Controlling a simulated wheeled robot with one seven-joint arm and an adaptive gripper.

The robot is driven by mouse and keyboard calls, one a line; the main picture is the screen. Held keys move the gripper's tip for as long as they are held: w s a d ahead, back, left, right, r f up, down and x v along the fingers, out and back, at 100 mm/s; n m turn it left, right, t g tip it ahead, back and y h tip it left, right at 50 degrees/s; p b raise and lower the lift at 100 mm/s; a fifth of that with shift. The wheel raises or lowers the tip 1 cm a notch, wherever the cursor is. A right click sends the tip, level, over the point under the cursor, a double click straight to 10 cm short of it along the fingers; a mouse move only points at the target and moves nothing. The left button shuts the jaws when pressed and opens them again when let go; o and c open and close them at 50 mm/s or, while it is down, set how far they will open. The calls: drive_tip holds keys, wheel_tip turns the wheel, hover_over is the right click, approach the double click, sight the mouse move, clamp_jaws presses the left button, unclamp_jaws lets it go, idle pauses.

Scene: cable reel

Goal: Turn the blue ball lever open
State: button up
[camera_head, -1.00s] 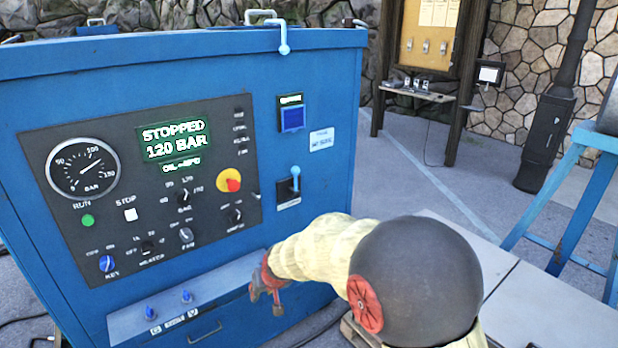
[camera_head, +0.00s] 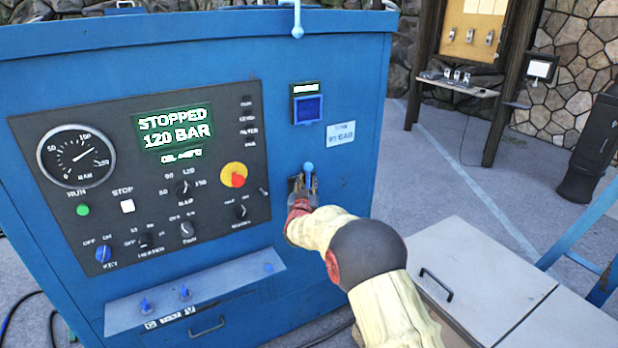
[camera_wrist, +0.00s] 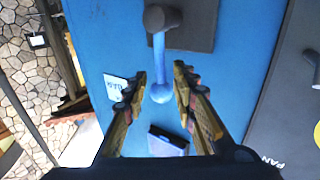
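The blue ball lever (camera_head: 308,169) stands upright on the front of the blue cabinet, right of the red and yellow emergency button. In the wrist view the lever (camera_wrist: 159,60) runs from a dark pivot on a dark plate to a light blue ball end. My gripper (camera_wrist: 167,88) is open, with one finger on each side of the ball and a gap visible on both sides. In the head view my gripper (camera_head: 300,188) is in front of the lever's plate and hides part of it and the lower lever.
The control panel (camera_head: 140,185) has a gauge, a display reading STOPPED 120 BAR, knobs and buttons. A blue-screened unit (camera_head: 307,108) and a white label (camera_head: 341,134) are above the lever. A sloped ledge (camera_head: 195,290) with small blue knobs juts out below. A grey box (camera_head: 480,280) stands right.

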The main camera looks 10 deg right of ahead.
sight(308, 176)
drive_tip(key=shift+b+x, duration=0.35)
drive_tip(key=shift+x, duration=2)
drive_tip(key=c, duration=0.3)
drive_tip(key=c, duration=0.4)
clamp_jaws()
